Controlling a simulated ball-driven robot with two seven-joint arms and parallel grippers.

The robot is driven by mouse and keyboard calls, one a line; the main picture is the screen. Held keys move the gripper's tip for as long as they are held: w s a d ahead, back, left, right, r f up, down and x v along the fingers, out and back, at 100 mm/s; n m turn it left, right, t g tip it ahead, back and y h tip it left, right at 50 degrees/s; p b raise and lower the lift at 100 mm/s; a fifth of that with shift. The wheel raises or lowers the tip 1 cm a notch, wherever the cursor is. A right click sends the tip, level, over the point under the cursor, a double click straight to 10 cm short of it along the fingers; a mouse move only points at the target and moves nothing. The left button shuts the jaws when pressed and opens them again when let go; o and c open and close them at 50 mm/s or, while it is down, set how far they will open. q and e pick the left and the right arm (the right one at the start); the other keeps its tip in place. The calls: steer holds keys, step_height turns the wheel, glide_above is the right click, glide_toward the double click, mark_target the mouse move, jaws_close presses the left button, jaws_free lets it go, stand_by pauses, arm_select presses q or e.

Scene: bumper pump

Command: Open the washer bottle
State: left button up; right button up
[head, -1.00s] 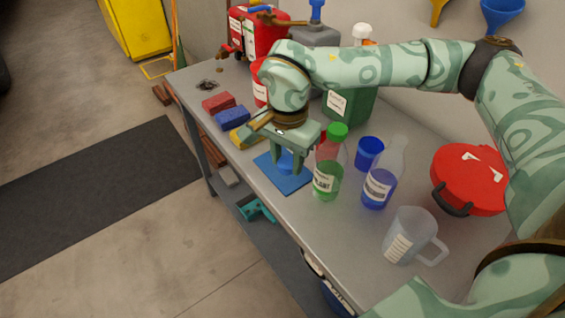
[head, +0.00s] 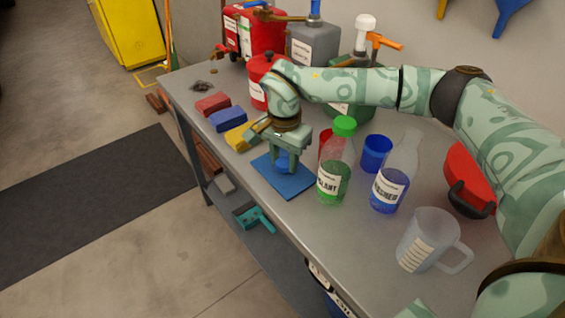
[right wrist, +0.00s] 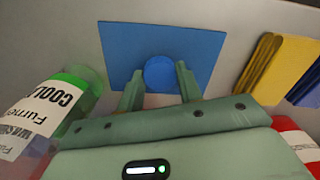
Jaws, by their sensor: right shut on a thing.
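The washer bottle (head: 390,190), clear with blue liquid and a white label, stands upright on the bench; its top shows no coloured cap. My right gripper (head: 287,166) points down over the blue mat (head: 292,188), left of the bottles. It is shut on a round blue cap (right wrist: 160,74), which shows between the two fingers in the right wrist view. The cap is at or just above the mat; I cannot tell if it touches. The coolant bottle (head: 334,182), with green liquid and a green cap, stands between my gripper and the washer bottle.
A blue cup (head: 376,153) stands behind the bottles, and a clear measuring jug (head: 427,240) stands in front. Canisters stand at the back. The bench's front edge (head: 262,212) runs close to the mat.

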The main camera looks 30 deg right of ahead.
mark_target(284, 162)
steer(key=shift+f, duration=0.65)
steer(key=shift+r, duration=0.25)
steer(key=o, duration=1.1)
steer(key=shift+f, duration=0.15)
arm_select(q)
steer(key=shift+s+f, duration=0.1)
steer(key=shift+f, duration=0.1)
steer(key=r+p, duration=0.1)
steer(key=w+r+p, duration=0.1)
steer(key=p, duration=0.1)
steer(key=r+p, duration=0.1)
steer(key=r, duration=0.1)
steer(key=shift+w, duration=0.35)
arm_select(e)
step_height(284, 162, up, 12)
steer(key=shift+r, duration=0.15)
